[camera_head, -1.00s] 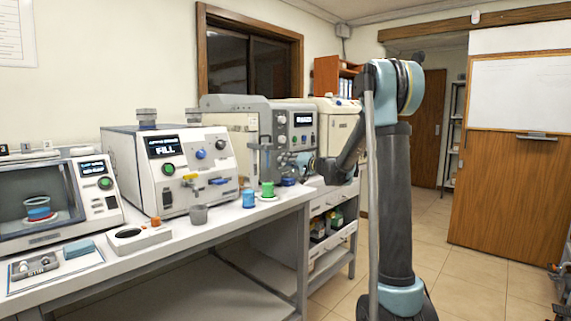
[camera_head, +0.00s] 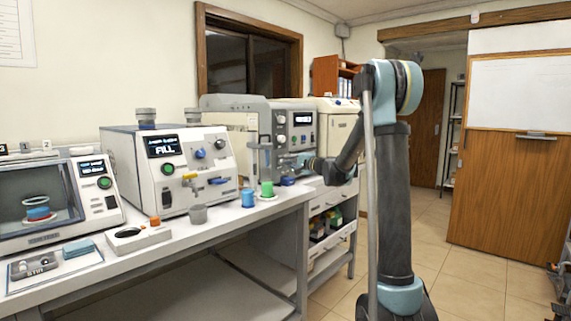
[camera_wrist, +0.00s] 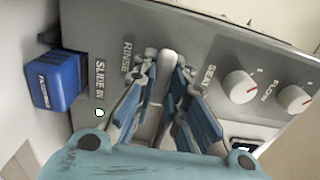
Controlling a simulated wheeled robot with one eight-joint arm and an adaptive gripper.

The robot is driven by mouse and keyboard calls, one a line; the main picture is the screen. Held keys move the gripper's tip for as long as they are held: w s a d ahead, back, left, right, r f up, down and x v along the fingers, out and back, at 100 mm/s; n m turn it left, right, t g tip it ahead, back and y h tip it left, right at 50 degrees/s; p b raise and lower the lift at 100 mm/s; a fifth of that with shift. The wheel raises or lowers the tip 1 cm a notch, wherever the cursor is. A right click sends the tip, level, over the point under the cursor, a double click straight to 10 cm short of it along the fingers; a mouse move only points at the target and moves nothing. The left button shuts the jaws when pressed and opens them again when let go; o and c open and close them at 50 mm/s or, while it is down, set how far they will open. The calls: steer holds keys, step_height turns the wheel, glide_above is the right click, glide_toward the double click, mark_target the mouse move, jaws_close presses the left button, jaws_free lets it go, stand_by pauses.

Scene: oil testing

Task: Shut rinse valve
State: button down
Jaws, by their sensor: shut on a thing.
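My gripper (camera_wrist: 163,72) is at the front panel (camera_wrist: 205,60) of a grey machine in the wrist view. Its blue fingers are drawn together on the rinse valve, a pale narrow handle (camera_wrist: 152,104) beside the printed word RINSE. The fingers hide much of the handle, so its exact angle is hard to tell. In the head view my gripper (camera_head: 306,164) is at the lower right of the grey machine's front (camera_head: 301,133); the valve itself cannot be made out there.
Two white knobs (camera_wrist: 238,86) lie right of the fingers, by the word SEAT. A blue block (camera_wrist: 57,82) is at the left. A green cup (camera_head: 267,188) and a blue cup (camera_head: 248,198) stand on the bench near the machine.

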steer(key=shift+w+d+f, duration=0.1)
steer(key=shift+d, duration=0.05)
stand_by(0.3)
steer(key=c, duration=1.6)
jaws_free()
steer(key=v, duration=1.1)
steer(key=shift+s+d, duration=0.3)
steer(key=shift+f, duration=0.1)
